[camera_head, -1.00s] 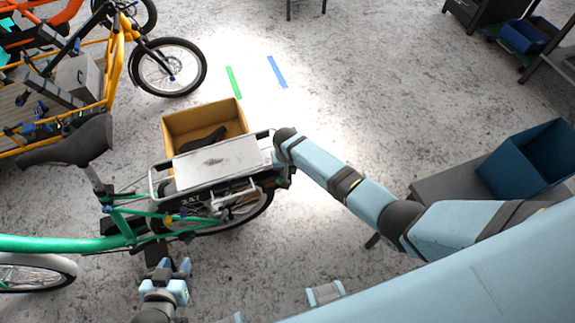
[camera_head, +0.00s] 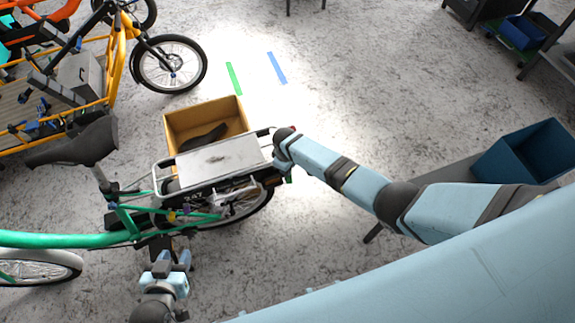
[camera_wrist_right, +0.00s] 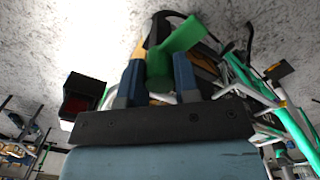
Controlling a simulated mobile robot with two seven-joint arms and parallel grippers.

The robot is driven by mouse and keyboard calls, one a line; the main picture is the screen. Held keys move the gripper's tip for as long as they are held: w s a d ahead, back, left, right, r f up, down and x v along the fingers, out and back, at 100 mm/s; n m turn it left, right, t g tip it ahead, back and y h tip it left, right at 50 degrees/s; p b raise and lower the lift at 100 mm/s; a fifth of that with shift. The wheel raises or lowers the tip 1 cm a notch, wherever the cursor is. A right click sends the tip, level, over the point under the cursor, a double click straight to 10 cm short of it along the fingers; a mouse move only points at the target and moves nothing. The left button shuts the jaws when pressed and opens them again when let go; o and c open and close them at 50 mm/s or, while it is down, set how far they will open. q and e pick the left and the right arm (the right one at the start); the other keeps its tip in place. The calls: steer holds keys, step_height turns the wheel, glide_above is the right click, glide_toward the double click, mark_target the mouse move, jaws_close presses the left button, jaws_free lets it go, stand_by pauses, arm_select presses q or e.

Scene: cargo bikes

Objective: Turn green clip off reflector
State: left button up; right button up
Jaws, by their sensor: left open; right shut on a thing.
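The green clip (camera_wrist_right: 172,55) is between the two blue fingers of my right gripper (camera_wrist_right: 157,82) in the right wrist view. The gripper is shut on it, and its flat green tab sticks out past the fingertips. A bit of green (camera_head: 289,180) shows below my right wrist in the head view, at the rear of the green cargo bike (camera_head: 70,240). A dark housing with a dull red face (camera_wrist_right: 82,95), which looks like the reflector, is left of the fingers and apart from them. My left gripper (camera_head: 172,260) is open and empty, in front of the bike's frame.
The bike's rear rack carries a grey plate (camera_head: 220,158), with a cardboard box (camera_head: 205,118) behind it. A blue bin (camera_head: 525,150) is at the right. A yellow cargo bike (camera_head: 110,60) stands at upper left.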

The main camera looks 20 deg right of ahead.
steer(key=shift+n, duration=1)
steer(key=o, duration=0.9)
steer(key=r, duration=0.4)
steer(key=r+p, duration=0.1)
steer(key=r, duration=0.9)
steer(key=shift+a+p, duration=0.3)
steer(key=shift+w+f, duration=0.1)
